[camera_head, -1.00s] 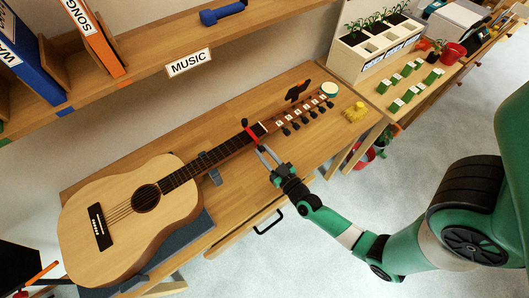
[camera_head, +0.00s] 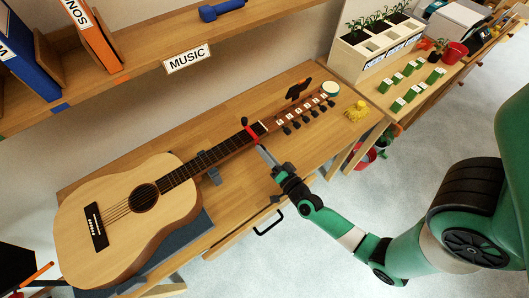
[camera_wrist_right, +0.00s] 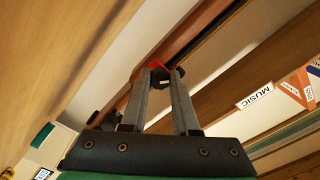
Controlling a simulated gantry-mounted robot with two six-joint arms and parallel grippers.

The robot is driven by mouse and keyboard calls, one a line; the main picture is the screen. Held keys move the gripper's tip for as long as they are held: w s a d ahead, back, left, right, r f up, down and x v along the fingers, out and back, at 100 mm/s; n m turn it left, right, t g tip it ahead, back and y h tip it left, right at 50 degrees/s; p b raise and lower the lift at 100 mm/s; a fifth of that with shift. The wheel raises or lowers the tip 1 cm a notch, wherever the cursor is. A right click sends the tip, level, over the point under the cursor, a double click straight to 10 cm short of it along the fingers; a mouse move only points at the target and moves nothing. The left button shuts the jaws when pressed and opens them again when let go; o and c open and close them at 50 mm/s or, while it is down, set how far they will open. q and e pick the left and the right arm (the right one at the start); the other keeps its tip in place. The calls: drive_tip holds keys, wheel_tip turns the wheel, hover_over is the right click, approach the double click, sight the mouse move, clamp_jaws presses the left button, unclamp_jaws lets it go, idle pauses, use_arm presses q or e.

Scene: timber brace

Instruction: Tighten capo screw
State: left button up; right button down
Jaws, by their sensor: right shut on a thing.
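An acoustic guitar (camera_head: 120,215) lies on the wooden bench, its neck pointing to the upper right. A red capo (camera_head: 251,135) sits across the neck near the headstock; it also shows in the right wrist view (camera_wrist_right: 157,66). My right gripper (camera_head: 261,149) reaches the capo from the near side of the neck. In the right wrist view, its two fingers (camera_wrist_right: 161,77) are shut on the dark capo screw (camera_wrist_right: 160,80), below the red part. The fingers partly hide the screw. My left gripper is not in view.
A grey neck support (camera_head: 213,175) stands under the neck. Tuner pegs, a dark object (camera_head: 299,88), a round white-topped item (camera_head: 330,88) and a yellow item (camera_head: 356,111) lie near the headstock. A shelf labelled MUSIC (camera_head: 187,59) runs behind. The bench front is mostly clear.

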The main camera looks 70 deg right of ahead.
drive_tip(key=m+b, duration=0.2)
drive_tip(key=m, duration=0.8)
drive_tip(key=shift+m, duration=0.3)
drive_tip(key=shift+r, duration=0.1)
idle(0.3)
drive_tip(key=c, duration=0.7)
unclamp_jaws()
drive_tip(key=shift+o, duration=0.2)
drive_tip(key=shift+s, duration=0.1)
drive_tip(key=v, duration=1.1)
drive_tip(key=shift+s+a+p, duration=0.2)
drive_tip(key=shift+p, duration=0.25)
